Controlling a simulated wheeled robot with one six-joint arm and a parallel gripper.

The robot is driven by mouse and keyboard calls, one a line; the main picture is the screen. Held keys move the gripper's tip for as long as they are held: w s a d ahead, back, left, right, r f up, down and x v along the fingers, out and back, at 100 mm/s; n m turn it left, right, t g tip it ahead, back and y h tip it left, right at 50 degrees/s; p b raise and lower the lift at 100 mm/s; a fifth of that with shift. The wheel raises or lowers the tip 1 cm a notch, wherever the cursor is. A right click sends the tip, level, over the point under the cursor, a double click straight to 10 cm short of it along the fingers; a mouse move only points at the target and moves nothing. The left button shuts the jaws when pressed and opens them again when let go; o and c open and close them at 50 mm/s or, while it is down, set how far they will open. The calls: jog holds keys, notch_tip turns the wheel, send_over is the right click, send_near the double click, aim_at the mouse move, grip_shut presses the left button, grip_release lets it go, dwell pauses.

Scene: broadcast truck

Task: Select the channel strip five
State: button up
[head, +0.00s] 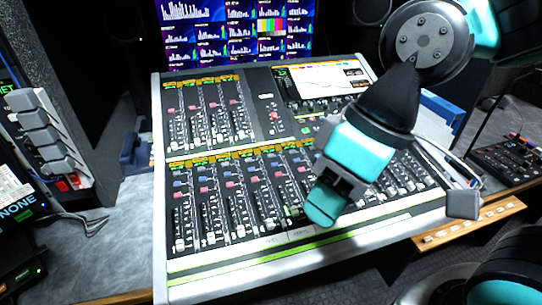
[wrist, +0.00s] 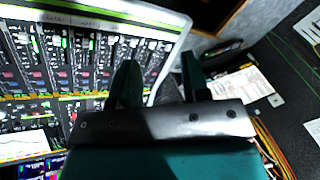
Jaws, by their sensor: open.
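The mixing console (head: 290,250) stands in the middle of the head view, with an upper and a longer lower bank of channel strips. The lower bank's strips (head: 215,205) have small red and blue buttons and faders. Strip numbers are too small to read, so I cannot tell which is strip five. My gripper (head: 324,207) is over the right-of-centre part of the lower bank and hides some strips. In the wrist view my gripper (wrist: 160,72) has two dark teal fingers apart and nothing between them. The console (wrist: 170,18) fills the upper left there; contact cannot be told.
Monitors (head: 235,30) stand behind the console. A rack with grey switches (head: 42,135) is at the left. A small black panel (head: 510,160) and a wooden edge (head: 470,225) are at the right. Papers (wrist: 243,87) lie beside the console in the wrist view.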

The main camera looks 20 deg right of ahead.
grip_shut()
dwell(1.7)
